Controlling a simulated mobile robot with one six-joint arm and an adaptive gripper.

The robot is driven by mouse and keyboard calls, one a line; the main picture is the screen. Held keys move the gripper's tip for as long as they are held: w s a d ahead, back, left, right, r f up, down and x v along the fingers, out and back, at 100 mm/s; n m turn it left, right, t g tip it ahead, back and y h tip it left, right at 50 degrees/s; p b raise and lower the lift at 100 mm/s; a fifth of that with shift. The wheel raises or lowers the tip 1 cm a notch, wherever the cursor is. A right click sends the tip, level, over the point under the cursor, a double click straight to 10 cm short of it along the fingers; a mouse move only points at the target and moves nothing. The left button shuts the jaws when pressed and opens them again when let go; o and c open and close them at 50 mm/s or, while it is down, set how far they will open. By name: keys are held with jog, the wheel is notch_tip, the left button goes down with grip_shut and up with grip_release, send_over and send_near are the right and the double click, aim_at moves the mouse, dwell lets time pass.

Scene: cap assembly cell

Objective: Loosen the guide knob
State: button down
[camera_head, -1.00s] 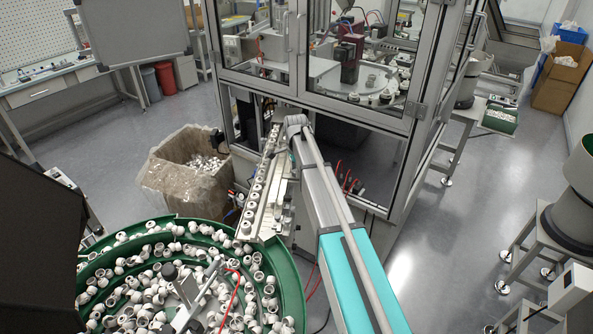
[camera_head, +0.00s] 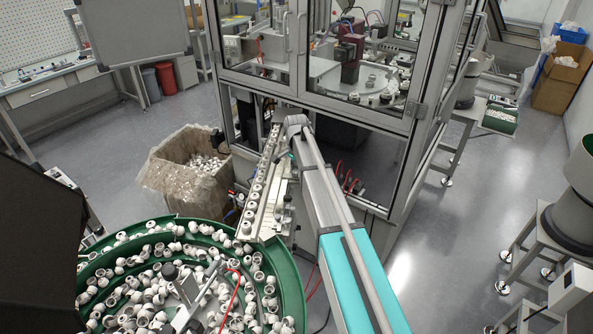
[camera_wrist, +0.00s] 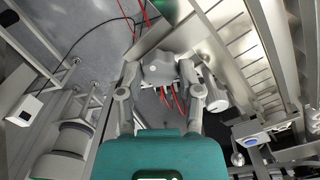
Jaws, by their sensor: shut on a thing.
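In the wrist view a grey lobed knob (camera_wrist: 163,68), which looks like the guide knob, sits between the fingertips of my gripper (camera_wrist: 161,78). The fingers are closed on it from both sides. The exact contact faces are hard to make out. In the head view my arm reaches down beside the inclined guide rail (camera_head: 252,208), which carries a row of white caps. There my gripper and the knob are mostly hidden by my arm.
A green feeder bowl (camera_head: 293,283) full of white parts stands at the lower left. A bagged bin (camera_head: 180,180) is left of the rail. The framed glass enclosure (camera_head: 410,110) stands close behind my arm. Red tubes (camera_wrist: 177,103) show beyond the fingers.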

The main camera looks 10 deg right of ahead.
jog(key=shift+n, duration=0.3)
jog(key=shift+c, duration=1.3)
grip_release()
jog(key=shift+m, duration=0.4)
